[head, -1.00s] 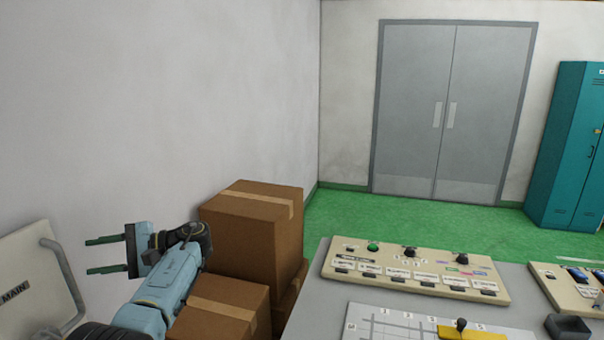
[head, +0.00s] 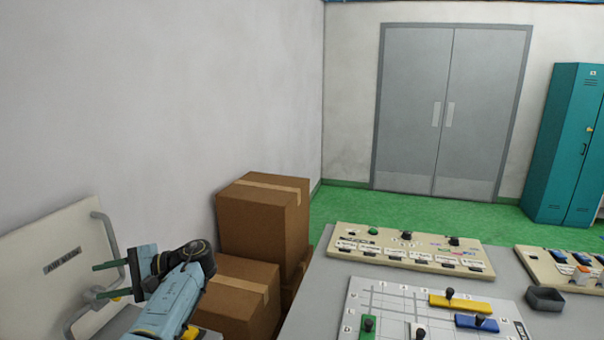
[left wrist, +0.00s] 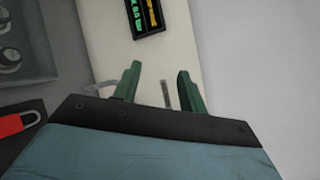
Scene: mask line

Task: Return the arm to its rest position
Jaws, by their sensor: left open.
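My left gripper (head: 108,280) is at the lower left of the head view, with its two green fingers pointing left. It is open with nothing between the fingers. The fingers overlap a pale panel (head: 45,240) with a dark label and a grey handle in the picture; I cannot tell whether they touch it. In the left wrist view the green fingers (left wrist: 155,85) stand apart in front of a pale surface. My right gripper is not in the frames.
Stacked cardboard boxes (head: 262,225) stand just right of my left arm. A grey table bears a control panel (head: 405,250) and a white grid board (head: 385,300) with coloured pieces. Green floor (head: 350,213) is clear before the doors.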

